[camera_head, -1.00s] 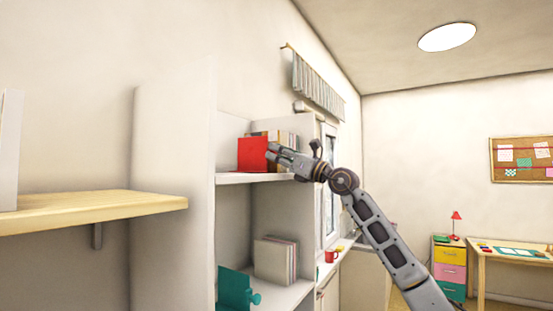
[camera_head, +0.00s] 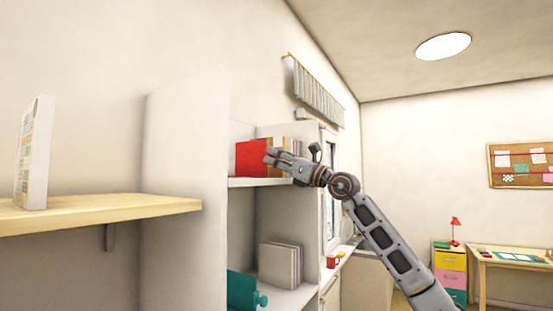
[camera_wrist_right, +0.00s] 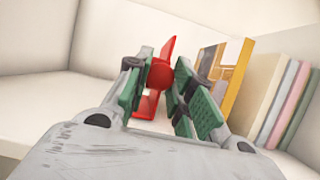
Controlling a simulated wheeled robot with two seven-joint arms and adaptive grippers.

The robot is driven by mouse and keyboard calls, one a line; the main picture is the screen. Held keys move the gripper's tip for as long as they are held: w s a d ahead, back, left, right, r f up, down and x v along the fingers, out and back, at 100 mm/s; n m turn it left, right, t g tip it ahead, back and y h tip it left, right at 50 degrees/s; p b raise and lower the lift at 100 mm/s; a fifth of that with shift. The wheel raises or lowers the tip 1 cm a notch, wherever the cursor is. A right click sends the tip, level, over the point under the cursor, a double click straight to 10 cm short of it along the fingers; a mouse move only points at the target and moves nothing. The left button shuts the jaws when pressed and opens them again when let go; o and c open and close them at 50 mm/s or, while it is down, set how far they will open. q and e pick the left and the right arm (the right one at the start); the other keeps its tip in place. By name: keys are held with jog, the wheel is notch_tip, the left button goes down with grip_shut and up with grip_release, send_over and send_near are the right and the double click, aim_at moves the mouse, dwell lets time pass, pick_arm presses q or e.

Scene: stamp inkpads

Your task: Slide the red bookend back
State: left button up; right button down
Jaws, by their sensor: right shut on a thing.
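The red bookend (camera_head: 250,157) stands on the upper shelf (camera_head: 255,182) of the white shelf unit, at the left of a row of books. It also shows in the right wrist view (camera_wrist_right: 159,75), between the green-padded fingers. My right gripper (camera_wrist_right: 158,92) is shut on a red part of the bookend. In the head view my right gripper (camera_head: 272,157) reaches in from the right, at the bookend's front edge. The bookend's lower part is partly hidden by the fingers. My left gripper is not in view.
Books (camera_wrist_right: 265,95), one with a yellow edge, stand just right of the bookend. The shelf left of it is bare. A wooden wall shelf (camera_head: 100,210) is at the left.

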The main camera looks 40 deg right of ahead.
jog(key=c, duration=1.2)
grip_release()
jog(key=shift+d, duration=0.1)
jog(key=shift+s+d+f, duration=0.2)
jog(key=shift+s+f, duration=0.15)
jog(key=shift+s, duration=0.25)
jog(key=shift+s+f, duration=0.1)
jog(key=shift+s, duration=0.25)
jog(key=shift+s+d, duration=0.1)
jog(key=shift+v, duration=4.85)
